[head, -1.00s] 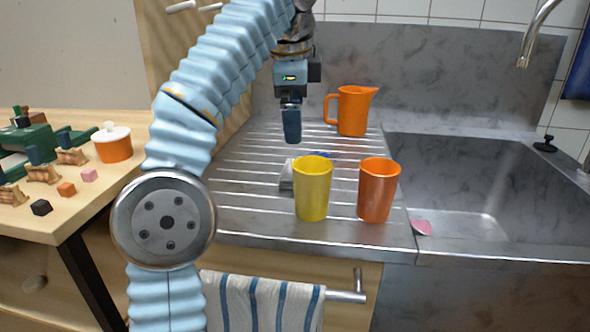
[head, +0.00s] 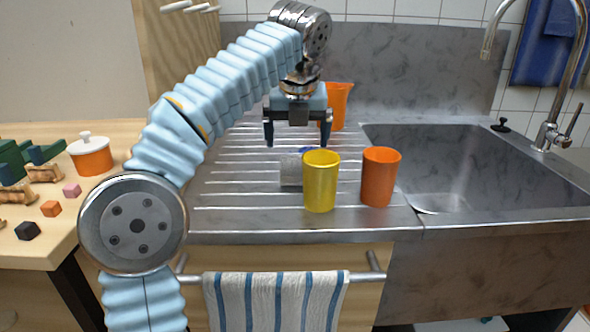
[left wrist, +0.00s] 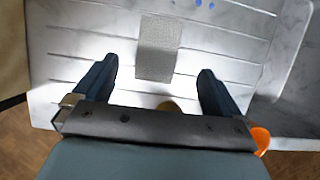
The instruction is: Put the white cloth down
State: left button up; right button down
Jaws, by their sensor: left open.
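A small folded white cloth (head: 291,171), greyish in this light, lies flat on the ribbed steel drainboard (head: 235,190). In the head view it is partly hidden behind the yellow cup (head: 321,182). In the left wrist view the cloth (left wrist: 158,48) shows as a textured rectangle, ahead of and between the fingers. My left gripper (head: 297,140) is open and empty, pointing down above the drainboard near the cloth, with its fingers apart from it. My right gripper is not in view.
An orange cup (head: 380,177) stands right of the yellow one. An orange jug (head: 339,104) stands behind my gripper. The sink basin (head: 450,175) is at right. A striped towel (head: 277,300) hangs on the front rail. The drainboard's left part is clear.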

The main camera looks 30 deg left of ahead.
aim_at(295, 164)
pick_arm(q)
jog(key=shift+x, duration=3.5)
jog(key=shift+s+f, duration=0.15)
jog(key=shift+f, duration=0.1)
jog(key=c, duration=1.2)
jog(key=shift+r, duration=0.1)
notch_tip(295, 164, up, 10)
jog(key=shift+r, duration=0.15)
